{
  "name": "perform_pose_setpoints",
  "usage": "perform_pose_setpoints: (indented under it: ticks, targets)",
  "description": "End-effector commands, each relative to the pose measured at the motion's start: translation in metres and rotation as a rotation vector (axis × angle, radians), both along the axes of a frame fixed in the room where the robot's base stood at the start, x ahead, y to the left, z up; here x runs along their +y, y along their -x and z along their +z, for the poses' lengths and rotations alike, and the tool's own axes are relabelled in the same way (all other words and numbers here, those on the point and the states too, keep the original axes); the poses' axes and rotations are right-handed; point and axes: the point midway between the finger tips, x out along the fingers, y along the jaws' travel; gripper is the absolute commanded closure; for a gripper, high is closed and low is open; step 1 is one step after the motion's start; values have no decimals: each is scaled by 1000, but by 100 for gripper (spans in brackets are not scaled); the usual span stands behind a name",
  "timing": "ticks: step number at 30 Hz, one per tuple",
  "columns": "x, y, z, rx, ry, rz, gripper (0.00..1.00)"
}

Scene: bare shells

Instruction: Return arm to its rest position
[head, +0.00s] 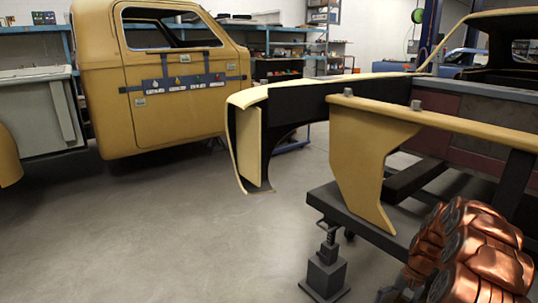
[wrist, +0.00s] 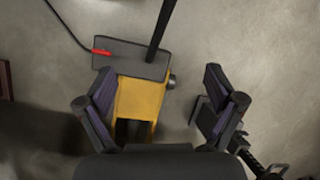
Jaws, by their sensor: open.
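In the wrist view my gripper (wrist: 161,78) points down at the floor. Its two dark fingers are spread wide apart with nothing held between them. My gripper's fingers cannot be made out in the head view. Copper-coloured segments, which look like my arm, fill the lower right corner of the head view. Below the fingers in the wrist view is a yellow object (wrist: 142,98) with a dark grey box-like part (wrist: 130,60) at its upper end. The gripper body hides its lower end.
A yellow truck cab (head: 165,88) stands at the left. A yellow fender panel (head: 365,140) and a dark stand (head: 325,272) are at the right, near the copper segments. Shelves line the back. Grey floor (head: 130,230) is clear at front left. A red-tipped cable (wrist: 100,52) lies below the gripper.

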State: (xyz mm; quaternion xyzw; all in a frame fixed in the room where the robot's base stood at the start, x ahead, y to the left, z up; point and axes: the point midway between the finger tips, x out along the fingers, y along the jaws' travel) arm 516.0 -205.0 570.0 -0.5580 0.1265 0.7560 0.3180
Motion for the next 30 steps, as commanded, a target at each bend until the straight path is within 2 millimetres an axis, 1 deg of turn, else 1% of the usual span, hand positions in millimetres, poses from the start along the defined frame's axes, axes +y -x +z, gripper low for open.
perform_pose_setpoints:
  ticks: [1,7,12,17,18,21,23,30]
  targets:
    - [12,0,27,-12,0,27,7]
    - [56,12,97,-41,1,128,7]
    - [91,30,151,-59,8,210,7]
    - [120,52,199,-73,19,284,7]
    - [126,58,210,-79,23,302,7]
    - [142,76,237,-83,33,347,7]
    - [150,87,253,-90,42,371,7]
    - [178,135,309,-104,77,461,7]
